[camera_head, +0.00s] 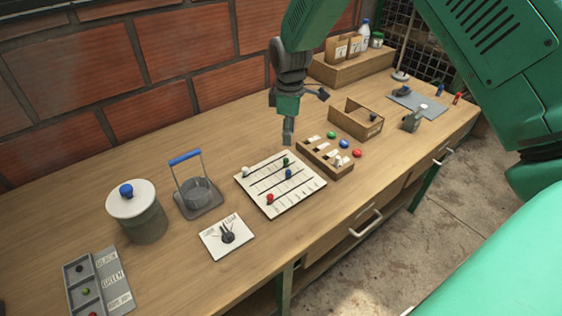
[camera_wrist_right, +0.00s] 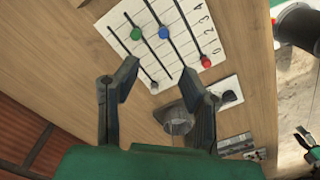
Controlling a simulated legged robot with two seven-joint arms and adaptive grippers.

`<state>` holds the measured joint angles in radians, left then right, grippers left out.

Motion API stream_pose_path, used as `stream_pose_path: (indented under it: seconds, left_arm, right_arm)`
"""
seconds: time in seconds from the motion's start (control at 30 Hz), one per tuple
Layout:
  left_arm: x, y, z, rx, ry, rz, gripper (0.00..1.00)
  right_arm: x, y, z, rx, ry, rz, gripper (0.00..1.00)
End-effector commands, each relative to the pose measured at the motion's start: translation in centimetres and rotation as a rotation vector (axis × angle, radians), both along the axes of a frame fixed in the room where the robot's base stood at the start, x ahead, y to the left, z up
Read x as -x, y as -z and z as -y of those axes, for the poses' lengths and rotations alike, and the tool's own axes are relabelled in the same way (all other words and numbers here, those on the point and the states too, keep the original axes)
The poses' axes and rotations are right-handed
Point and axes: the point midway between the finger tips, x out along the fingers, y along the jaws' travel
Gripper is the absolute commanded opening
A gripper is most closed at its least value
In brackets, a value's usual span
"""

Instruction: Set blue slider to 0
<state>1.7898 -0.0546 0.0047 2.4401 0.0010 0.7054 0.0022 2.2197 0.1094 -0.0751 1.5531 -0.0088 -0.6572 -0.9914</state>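The blue slider (camera_head: 289,174) sits partway along a black track on the white slider board (camera_head: 309,186), which lies on the wooden bench. In the right wrist view, the blue slider (camera_wrist_right: 164,33) is between the green slider (camera_wrist_right: 136,33) and the red slider (camera_wrist_right: 205,61). The red one is beside the 0 of the printed 0-to-4 scale. A white slider (camera_head: 245,171) is on the far left track. My right gripper (camera_head: 303,117) is above the bench behind the board, fingers apart and empty, not touching the sliders.
A card with a dark knob (camera_head: 227,237), a wire-handled device (camera_head: 197,194) and a lidded canister (camera_head: 141,215) stand left of the board. A wooden rack (camera_head: 325,159) with coloured buttons is close on its right. An open wooden box (camera_head: 356,121) is farther back.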

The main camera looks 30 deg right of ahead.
Motion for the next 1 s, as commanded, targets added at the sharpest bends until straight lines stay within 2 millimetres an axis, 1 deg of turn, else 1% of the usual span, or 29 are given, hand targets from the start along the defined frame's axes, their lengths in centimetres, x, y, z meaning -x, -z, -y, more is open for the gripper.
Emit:
stream_pose_path:
  seconds: [0.17,0.4,0.5,0.6,0.8,1.0]
  left_arm:
    - [0.1,-0.1,0.0,0.000,0.000,-0.002,0.40]
    - [0.1,-0.5,0.0,0.000,0.000,-0.002,0.40]
    - [0.1,-0.6,0.0,0.000,0.000,-0.001,0.40]
    - [0.0,-0.7,0.0,0.000,0.000,-0.001,0.40]
    - [0.1,-0.8,0.0,0.000,0.000,-0.002,0.40]
    - [0.1,-0.8,0.0,0.000,0.000,-0.001,0.40]
  right_arm:
    - [0.2,2.7,0.0,0.000,0.001,-0.004,0.37]
    - [0.0,8.1,0.0,0.000,0.002,-0.006,0.37]
    - [0.1,10.0,0.0,0.000,0.002,-0.006,0.37]
    - [0.1,11.5,0.0,0.000,0.002,-0.004,0.37]
    - [0.1,13.3,0.0,0.000,0.002,-0.001,0.37]
    - [0.0,13.6,0.0,0.000,0.002,0.000,0.37]
